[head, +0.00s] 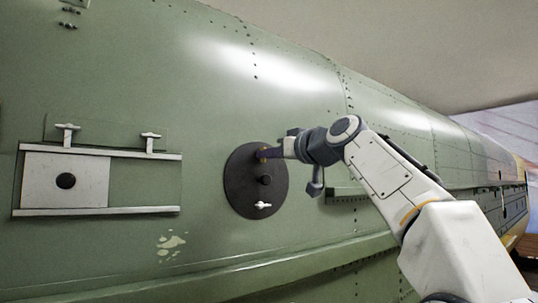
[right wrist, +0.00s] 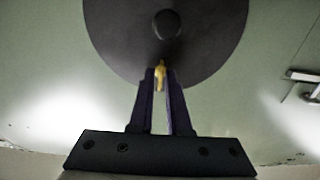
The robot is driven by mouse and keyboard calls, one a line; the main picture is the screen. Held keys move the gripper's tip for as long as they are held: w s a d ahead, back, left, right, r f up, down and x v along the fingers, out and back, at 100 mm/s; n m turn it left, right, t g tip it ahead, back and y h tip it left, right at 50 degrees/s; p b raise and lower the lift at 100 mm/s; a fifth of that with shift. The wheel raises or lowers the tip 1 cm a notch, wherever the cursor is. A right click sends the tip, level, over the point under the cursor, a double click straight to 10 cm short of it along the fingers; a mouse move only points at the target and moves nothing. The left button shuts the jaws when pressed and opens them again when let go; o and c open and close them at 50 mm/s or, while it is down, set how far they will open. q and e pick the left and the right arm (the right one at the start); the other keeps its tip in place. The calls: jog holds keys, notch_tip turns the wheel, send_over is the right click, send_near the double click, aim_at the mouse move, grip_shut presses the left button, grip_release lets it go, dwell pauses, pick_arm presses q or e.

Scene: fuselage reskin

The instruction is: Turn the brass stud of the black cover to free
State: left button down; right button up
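The round black cover (head: 240,190) sits on the green fuselage skin, with a black knob (head: 265,180) at its middle. A brass stud (head: 262,153) is at its upper edge, and a pale wing-shaped stud (head: 263,205) is near its lower edge. My right gripper (head: 269,153) comes in from the right, its fingertips at the brass stud. In the right wrist view the brass stud (right wrist: 160,76) stands between the two dark fingertips (right wrist: 160,85), which appear closed on its sides. The cover (right wrist: 210,40) fills the top of that view. My left gripper is not in view.
Left of the cover, a pale panel (head: 95,170) with a black disc sits between two rails, with two pale wing studs (head: 67,132) above. A ledge (head: 230,265) runs along the fuselage below. The skin between panel and cover is clear.

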jog(key=shift+o, duration=0.7)
jog(key=b+v, duration=0.5)
jog(key=v, duration=0.5)
jog(key=shift+s+d, duration=0.15)
jog(key=shift+s, duration=0.05)
